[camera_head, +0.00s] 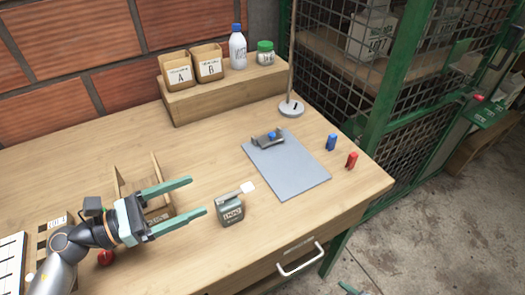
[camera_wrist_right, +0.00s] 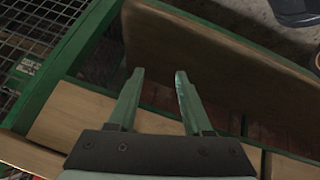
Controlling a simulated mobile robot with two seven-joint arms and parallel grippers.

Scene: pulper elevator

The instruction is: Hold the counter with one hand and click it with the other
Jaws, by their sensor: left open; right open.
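The counter (camera_head: 231,211) is a small grey-green box with a dark number display and a light lever on top that reaches to the upper right. It stands on the wooden table towards the front. My left gripper (camera_head: 198,196) is open and empty, with its two green fingers pointing right towards the counter. The fingertips are just left of the counter and apart from it.
A grey clipboard (camera_head: 288,168), a blue piece (camera_head: 331,142) and a red piece (camera_head: 352,160) lie right of the counter. A wooden tray (camera_head: 124,184) and a red ball (camera_head: 106,258) are by my left arm. A lamp base (camera_head: 291,107) and green mesh cage (camera_head: 390,95) stand behind.

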